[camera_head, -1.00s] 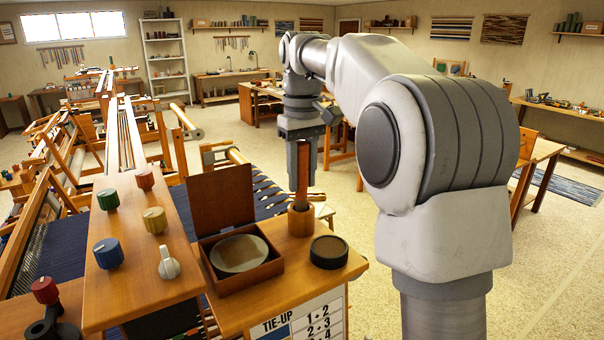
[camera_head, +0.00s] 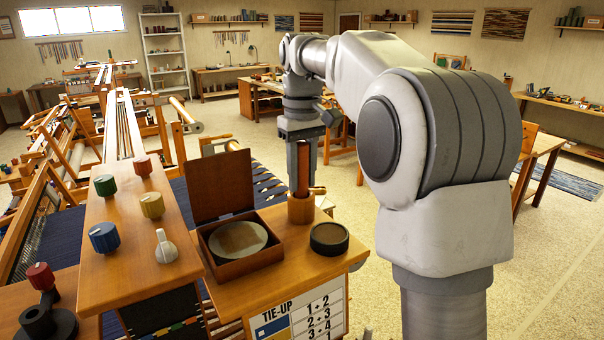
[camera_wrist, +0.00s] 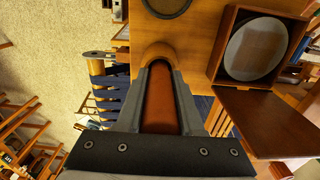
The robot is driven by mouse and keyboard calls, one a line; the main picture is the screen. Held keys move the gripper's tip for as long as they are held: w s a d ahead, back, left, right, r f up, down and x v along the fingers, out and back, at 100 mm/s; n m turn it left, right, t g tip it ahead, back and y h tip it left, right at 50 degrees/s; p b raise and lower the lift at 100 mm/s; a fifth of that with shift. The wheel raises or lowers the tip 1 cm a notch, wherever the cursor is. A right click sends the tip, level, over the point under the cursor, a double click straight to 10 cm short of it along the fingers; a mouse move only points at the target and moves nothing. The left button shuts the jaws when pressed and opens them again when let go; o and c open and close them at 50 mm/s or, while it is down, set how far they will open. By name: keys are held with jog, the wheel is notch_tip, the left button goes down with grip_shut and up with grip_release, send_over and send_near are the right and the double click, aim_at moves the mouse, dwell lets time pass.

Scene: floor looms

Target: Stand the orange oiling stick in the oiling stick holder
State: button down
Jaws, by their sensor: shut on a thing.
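The orange-brown oiling stick (camera_head: 303,165) is upright in my gripper (camera_head: 301,186), and it also shows between the two fingers in the wrist view (camera_wrist: 160,103). My gripper is shut on it, directly above the oiling stick holder. The holder (camera_head: 301,210) is a round wooden cup on the small bench top, and its rim shows at the far end of the stick in the wrist view (camera_wrist: 158,52). The stick's lower end meets the holder's mouth; how deep it goes inside is hidden.
An open wooden box (camera_head: 239,269) with a pale round disc stands left of the holder, its lid (camera_head: 221,185) raised. A dark round tin (camera_head: 329,238) sits at the right. Coloured knobs (camera_head: 103,237) stand on the loom beam at the left.

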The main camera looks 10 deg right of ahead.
jog(key=shift+f, duration=0.5)
jog(key=shift+c, duration=2.3)
grip_release()
notch_tip(320, 180, up, 18)
jog(key=p, duration=0.5)
jog(key=shift+f, duration=0.25)
jog(key=shift+s, duration=0.1)
